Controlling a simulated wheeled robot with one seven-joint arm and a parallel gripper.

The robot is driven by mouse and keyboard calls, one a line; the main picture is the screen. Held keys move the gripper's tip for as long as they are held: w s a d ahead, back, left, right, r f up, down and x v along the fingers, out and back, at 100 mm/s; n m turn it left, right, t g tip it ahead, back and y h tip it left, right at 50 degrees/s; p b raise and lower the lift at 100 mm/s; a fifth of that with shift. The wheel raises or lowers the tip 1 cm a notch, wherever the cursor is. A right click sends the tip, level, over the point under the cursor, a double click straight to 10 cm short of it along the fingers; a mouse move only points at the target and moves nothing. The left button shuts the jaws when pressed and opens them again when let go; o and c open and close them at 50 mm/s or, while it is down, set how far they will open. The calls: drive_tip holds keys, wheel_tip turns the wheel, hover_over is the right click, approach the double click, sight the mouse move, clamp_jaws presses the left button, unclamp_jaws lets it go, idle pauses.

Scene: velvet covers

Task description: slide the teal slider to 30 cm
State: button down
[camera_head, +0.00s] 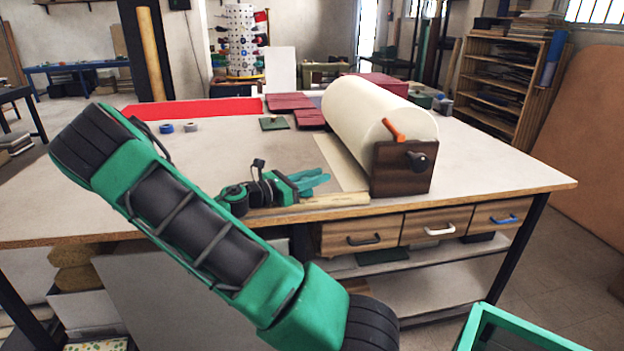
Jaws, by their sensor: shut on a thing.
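My gripper (316,181) is low over the front edge of the workbench, with its teal fingers pointing right. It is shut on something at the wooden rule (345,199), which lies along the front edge. The teal slider cannot be told apart from the teal fingers at this size. The left part of the rule is hidden by my gripper and arm. The scale marks are too small to read, so the slider's position in centimetres cannot be told.
A large cream roll (375,112) on a dark wooden stand (403,168) with an orange lever (394,130) stands just right of my gripper. Dark red covers (290,101) and a green piece (274,123) lie behind. The bench top (490,160) is clear at right.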

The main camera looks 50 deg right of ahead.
drive_tip(key=shift+w+r, duration=0.1)
drive_tip(key=shift+w, duration=0.15)
drive_tip(key=c, duration=1.8)
unclamp_jaws()
drive_tip(key=o, duration=0.3)
drive_tip(key=shift+s, duration=0.1)
drive_tip(key=v, duration=1.1)
drive_tip(key=shift+d, duration=0.1)
